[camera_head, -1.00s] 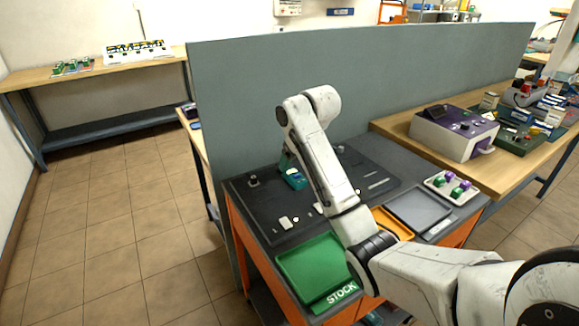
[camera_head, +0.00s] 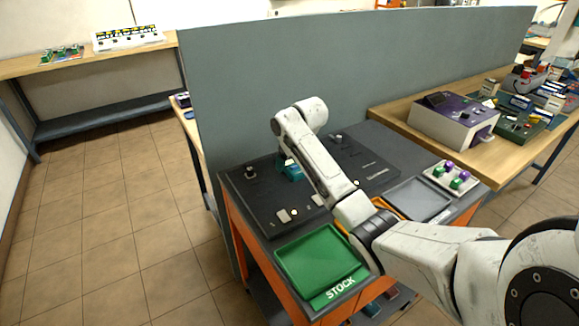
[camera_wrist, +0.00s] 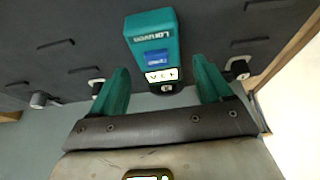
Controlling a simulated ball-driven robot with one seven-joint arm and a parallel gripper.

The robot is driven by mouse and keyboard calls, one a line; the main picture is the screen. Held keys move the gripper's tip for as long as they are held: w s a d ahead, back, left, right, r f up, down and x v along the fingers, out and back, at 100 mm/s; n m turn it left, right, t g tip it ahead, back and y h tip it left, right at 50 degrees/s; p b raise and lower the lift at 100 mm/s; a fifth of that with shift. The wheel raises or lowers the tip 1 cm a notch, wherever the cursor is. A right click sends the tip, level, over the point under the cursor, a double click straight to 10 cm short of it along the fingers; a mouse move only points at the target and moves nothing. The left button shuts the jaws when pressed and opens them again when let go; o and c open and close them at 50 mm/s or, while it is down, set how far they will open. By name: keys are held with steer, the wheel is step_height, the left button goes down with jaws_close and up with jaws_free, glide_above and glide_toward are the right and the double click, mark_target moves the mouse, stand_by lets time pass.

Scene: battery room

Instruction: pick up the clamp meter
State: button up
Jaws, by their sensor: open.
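The clamp meter appears to be a teal, box-shaped device with a blue panel and a small white strip of symbols (camera_wrist: 151,38) in the wrist view. It lies against the dark board, and its lower end reaches between my fingers. My gripper (camera_wrist: 160,70) is open, with one green finger on each side of it and a gap on both sides. In the head view a teal piece of the device (camera_head: 291,171) shows beside my arm on the board. My arm hides the rest of it and my gripper there.
The dark board (camera_head: 262,214) carries small knobs and tabs. A green STOCK tray (camera_head: 318,262) lies in front, and a grey tray (camera_head: 419,199) and a tray of coloured pieces (camera_head: 453,180) to the right. A grey partition (camera_head: 350,75) stands behind the bench.

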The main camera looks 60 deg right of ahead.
steer(key=shift+w+d+f, duration=0.1)
steer(key=shift+w+f, duration=0.15)
steer(key=shift+f, duration=0.45)
steer(key=shift+c, duration=0.2)
steer(key=c, duration=1.2)
steer(key=shift+r, duration=0.1)
steer(key=shift+c, duration=0.5)
steer(key=shift+r, duration=0.1)
